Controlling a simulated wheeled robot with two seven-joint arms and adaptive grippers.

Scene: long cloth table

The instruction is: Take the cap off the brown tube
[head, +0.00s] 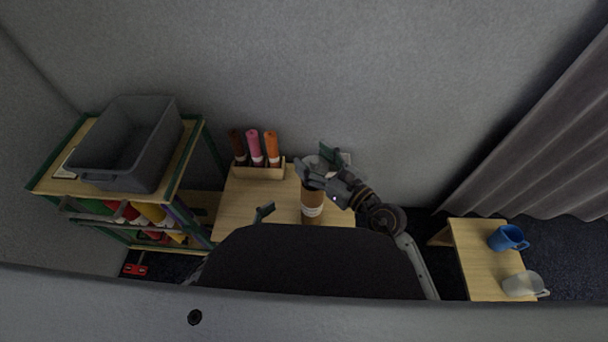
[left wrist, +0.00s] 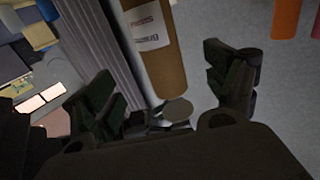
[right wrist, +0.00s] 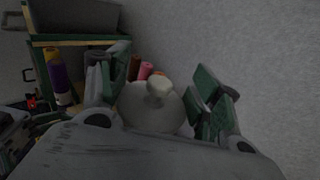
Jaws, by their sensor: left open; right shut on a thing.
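The brown tube (head: 312,206), with a white label, stands upright at the table's front, partly hidden at its base by my body. In the left wrist view the tube (left wrist: 154,52) appears upside down between the spread fingers, with nothing gripped. My left gripper (head: 264,212) is open, left of the tube; (left wrist: 165,95) marks its finger gap. My right gripper (head: 318,163) is shut on the pale cap (right wrist: 150,108) at the tube's upper end. The cap has a round disc and a small knob. I cannot tell whether it still touches the tube.
A wooden rack (head: 258,173) with dark red, pink and orange rolls stands at the table's back left. A shelf with a grey bin (head: 128,143) is at left. A low table (head: 478,262) with a blue mug (head: 508,238) and a pale mug (head: 523,284) is at right.

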